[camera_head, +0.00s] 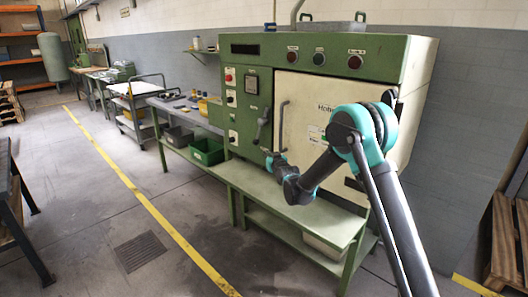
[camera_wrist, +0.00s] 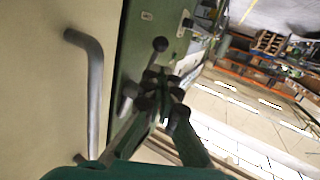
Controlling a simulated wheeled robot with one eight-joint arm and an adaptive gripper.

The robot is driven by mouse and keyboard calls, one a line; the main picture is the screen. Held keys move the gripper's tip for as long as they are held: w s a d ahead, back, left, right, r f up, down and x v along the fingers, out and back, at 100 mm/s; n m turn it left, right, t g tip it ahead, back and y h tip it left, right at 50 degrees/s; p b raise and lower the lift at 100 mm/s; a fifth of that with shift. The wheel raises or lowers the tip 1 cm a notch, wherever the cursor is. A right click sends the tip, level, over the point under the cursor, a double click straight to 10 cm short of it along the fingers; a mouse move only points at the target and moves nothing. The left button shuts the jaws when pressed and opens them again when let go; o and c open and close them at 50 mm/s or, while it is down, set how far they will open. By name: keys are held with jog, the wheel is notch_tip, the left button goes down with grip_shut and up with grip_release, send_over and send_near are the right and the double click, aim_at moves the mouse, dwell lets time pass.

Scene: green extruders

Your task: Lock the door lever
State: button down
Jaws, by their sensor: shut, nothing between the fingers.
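The cream door (camera_head: 312,112) is on the front of the green machine and looks shut. Its grey bar handle (camera_head: 282,125) stands upright near the door's left edge, and it also shows at the left of the wrist view (camera_wrist: 94,95). The door lever (camera_head: 262,124) is on the green panel left of the handle. In the wrist view its dark ball knob (camera_wrist: 160,45) shows just beyond my fingertips, and the rest is partly hidden. My gripper (camera_head: 270,158) is shut and empty, just below the lever. Its fingers (camera_wrist: 164,88) overlap the lever in the wrist view; I cannot tell whether they touch.
A green bench (camera_head: 290,200) stands below the machine. The floor left of the yellow line (camera_head: 150,205) is mostly clear.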

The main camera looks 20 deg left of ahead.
aim_at(257, 143)
jog(key=x, duration=1.2)
jog(key=shift+w+a, duration=0.1)
jog(key=shift+w, duration=0.2)
jog(key=shift+a+f, duration=0.1)
jog(key=shift+a, duration=0.05)
